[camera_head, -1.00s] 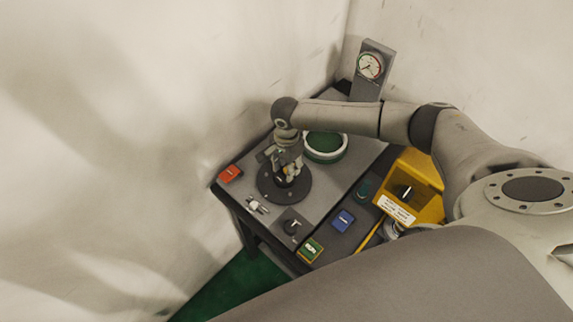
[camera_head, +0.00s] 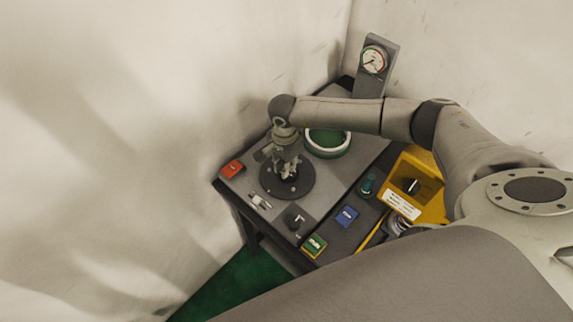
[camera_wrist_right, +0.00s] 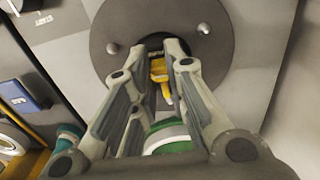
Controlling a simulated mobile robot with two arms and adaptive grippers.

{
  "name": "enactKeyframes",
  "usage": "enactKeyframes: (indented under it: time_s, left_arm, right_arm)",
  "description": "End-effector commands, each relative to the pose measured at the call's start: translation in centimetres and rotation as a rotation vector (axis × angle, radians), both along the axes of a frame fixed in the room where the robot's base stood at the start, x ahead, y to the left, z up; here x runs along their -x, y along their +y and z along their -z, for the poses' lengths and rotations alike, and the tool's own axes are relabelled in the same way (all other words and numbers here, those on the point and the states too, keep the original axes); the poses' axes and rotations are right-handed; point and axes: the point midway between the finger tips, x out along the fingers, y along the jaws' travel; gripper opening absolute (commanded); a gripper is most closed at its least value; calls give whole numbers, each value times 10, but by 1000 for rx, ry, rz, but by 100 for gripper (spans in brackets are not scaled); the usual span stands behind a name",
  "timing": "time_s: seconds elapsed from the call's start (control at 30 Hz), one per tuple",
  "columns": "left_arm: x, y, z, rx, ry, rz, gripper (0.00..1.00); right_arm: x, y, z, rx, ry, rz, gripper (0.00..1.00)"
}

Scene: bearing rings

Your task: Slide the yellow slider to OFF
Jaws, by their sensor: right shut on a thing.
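The yellow slider (camera_wrist_right: 160,72) shows between my right gripper's fingers in the right wrist view, over a dark round plate (camera_wrist_right: 110,35). My right gripper (camera_wrist_right: 163,52) is shut on the slider, with a finger on each side. In the head view the right gripper (camera_head: 289,174) points down at the dark round plate (camera_head: 300,193) on the table. The fingers hide the slider there. No OFF mark can be read. My left gripper is not in view.
A green dish with a white rim (camera_head: 345,150) stands behind the plate. A red box (camera_head: 232,168), a grey fitting (camera_head: 259,201), a black knob block (camera_head: 296,221), a green box (camera_head: 314,246), a blue box (camera_head: 346,216) and a yellow housing (camera_head: 425,170) surround it. A gauge (camera_head: 373,60) stands behind.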

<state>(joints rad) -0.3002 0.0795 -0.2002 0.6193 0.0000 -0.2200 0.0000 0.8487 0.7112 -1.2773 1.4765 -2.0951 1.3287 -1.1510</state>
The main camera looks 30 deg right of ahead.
Motion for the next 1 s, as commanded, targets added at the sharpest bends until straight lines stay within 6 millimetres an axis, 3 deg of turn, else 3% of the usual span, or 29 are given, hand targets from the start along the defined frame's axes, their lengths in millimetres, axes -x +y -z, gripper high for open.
enactKeyframes:
  time_s: [0.17, 0.2, 0.33, 0.73, 1.0]
  left_arm:
    - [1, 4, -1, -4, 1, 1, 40]
    - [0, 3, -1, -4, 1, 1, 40]
    - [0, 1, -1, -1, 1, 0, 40]
    - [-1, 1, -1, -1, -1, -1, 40]
    - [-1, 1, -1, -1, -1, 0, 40]
  right_arm:
    - [2, 7, -1, -12, 4, -7, 0]
    - [2, 7, -1, -12, 4, -8, 19]
    - [2, 6, -1, -10, 4, -7, 35]
    - [1, 4, -7, -8, 1, -6, 36]
    - [0, 5, -58, -7, -3, -8, 36]
